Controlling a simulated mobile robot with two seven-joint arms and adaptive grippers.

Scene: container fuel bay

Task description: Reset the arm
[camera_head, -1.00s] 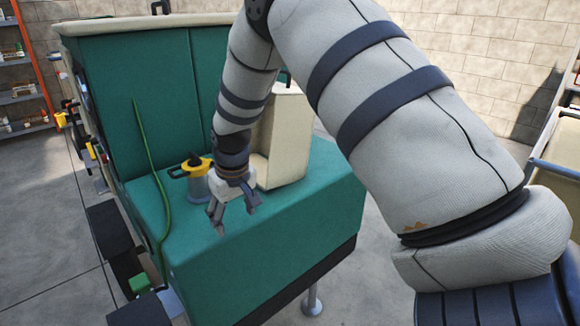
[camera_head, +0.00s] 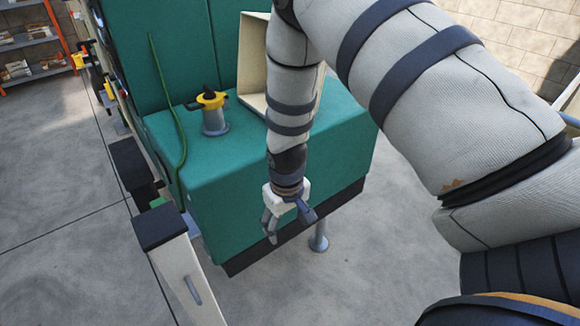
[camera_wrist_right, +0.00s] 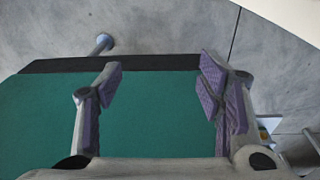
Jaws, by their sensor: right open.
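My right arm (camera_head: 405,75) reaches in from the right of the head view and hangs down in front of the green unit. My right gripper (camera_head: 290,228) is open and empty, pointing down in front of the unit's front edge. In the right wrist view its two fingers (camera_wrist_right: 160,90) stand apart with nothing between them. The green unit's top and front (camera_head: 205,165) show behind the gripper in the head view. My left gripper is in neither view.
A grey canister with a yellow collar (camera_head: 213,115) stands on the green ledge, beside an open cream box (camera_head: 255,60). A green hose (camera_head: 168,100) hangs at the left. A grey support leg (camera_head: 318,238) stands below. Orange shelving (camera_head: 35,55) is far left.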

